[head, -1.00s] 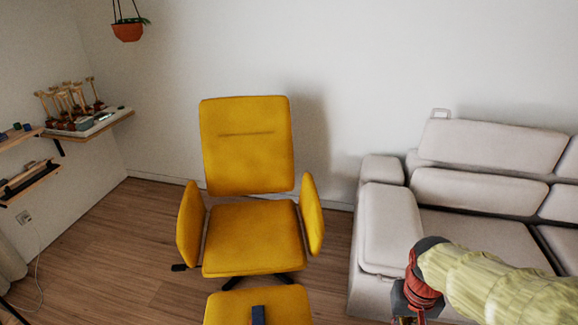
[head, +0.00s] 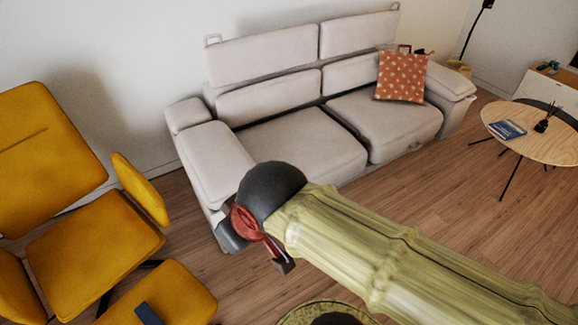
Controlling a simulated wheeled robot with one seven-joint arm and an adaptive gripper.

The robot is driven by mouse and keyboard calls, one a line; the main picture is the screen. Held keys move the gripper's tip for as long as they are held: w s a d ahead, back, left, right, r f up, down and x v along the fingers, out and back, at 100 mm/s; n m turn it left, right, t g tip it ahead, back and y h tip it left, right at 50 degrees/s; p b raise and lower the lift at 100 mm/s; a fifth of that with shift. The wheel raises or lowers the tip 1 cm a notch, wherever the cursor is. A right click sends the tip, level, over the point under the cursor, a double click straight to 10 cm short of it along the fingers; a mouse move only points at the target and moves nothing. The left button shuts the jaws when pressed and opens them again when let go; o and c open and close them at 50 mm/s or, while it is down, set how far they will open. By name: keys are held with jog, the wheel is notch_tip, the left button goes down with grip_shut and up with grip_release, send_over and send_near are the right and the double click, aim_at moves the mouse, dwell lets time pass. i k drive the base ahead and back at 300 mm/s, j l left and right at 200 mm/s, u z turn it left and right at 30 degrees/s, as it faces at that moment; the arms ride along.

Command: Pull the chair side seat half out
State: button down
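The light grey sofa (head: 222,152) stands against the wall in the middle of the head view. It has two seat halves side by side. The seat half on the yellow chair's side (head: 300,143) lies left of the other seat half (head: 385,122), and their front faces look about level. My gripper (head: 252,228), red and dark, is in front of the sofa's left arm in the picture. It overlaps the sofa's lower left front, and I see no contact with the seat. Its fingers are small and partly hidden, so their opening is unclear.
The yellow chair (head: 95,245) and its footstool (head: 178,290) stand at the left. An orange patterned cushion or bag (head: 400,77) is on the sofa's right seat. A round wooden table (head: 530,135) stands at the right. Wooden floor (head: 440,195) is clear before the sofa.

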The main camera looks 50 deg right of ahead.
aim_at(307, 139)
jog(key=z, duration=1.7)
jog(key=i+l+u, duration=0.2)
jog(key=i+u, duration=0.15)
jog(key=i, duration=0.15)
jog(key=i+l+u, duration=0.35)
jog(key=i, duration=0.15)
jog(key=i+l+u, duration=0.35)
jog(key=i+l, duration=0.1)
jog(key=l, duration=0.05)
